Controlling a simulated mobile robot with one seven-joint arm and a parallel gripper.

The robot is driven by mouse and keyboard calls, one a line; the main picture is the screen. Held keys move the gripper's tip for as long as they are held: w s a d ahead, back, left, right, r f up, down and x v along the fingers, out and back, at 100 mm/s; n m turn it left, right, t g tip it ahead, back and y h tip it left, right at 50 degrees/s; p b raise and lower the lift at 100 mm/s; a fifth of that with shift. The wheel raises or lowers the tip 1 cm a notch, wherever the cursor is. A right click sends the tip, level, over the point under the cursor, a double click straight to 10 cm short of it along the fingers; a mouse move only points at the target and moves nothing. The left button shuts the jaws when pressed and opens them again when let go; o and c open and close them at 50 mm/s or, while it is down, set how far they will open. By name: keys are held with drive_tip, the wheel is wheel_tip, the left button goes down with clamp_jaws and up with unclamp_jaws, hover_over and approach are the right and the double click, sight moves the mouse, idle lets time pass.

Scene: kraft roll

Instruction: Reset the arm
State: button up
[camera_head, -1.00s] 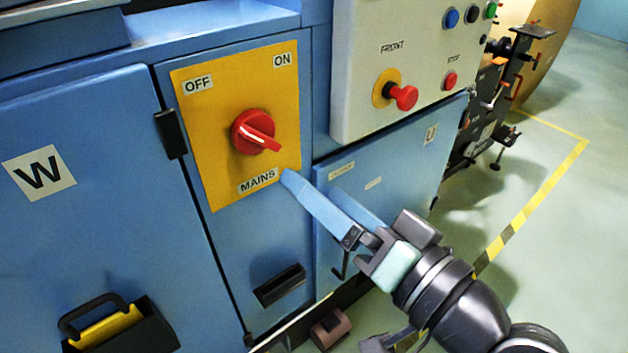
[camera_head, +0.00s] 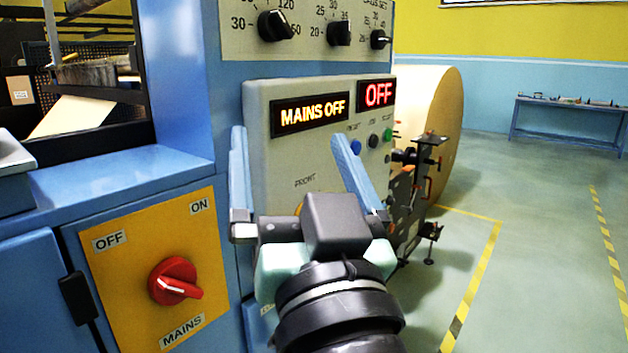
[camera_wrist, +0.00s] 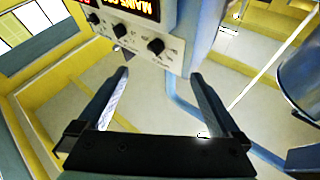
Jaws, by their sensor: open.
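My gripper (camera_head: 295,165) is open and empty in the head view, its two blue fingers spread wide and pointing up. It is in front of the grey control panel (camera_head: 262,120), whose displays read "MAINS OFF" and "OFF". In the wrist view the open fingers of my gripper (camera_wrist: 160,80) show with nothing between them. The red mains switch (camera_head: 174,281) on its yellow plate (camera_head: 130,270) is to the left of and below my gripper. My gripper hides the lower part of the panel.
An upper panel with black knobs (camera_head: 275,25) is above the grey panel. Blue machine cabinets (camera_head: 185,80) stand close on the left. A large kraft roll (camera_head: 440,120) is behind at the right. Open floor (camera_head: 540,240) with yellow-striped lines lies to the right; a table (camera_head: 570,108) stands far back.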

drive_tip(key=s+d+r+m+t+h+p, duration=0.15)
drive_tip(key=s+r+t+h, duration=0.35)
drive_tip(key=s+r, duration=0.5)
wheel_tip(320, 180, up, 22)
drive_tip(key=w+p, duration=0.2)
drive_tip(key=p, duration=1.8)
drive_tip(key=shift+w, duration=0.2)
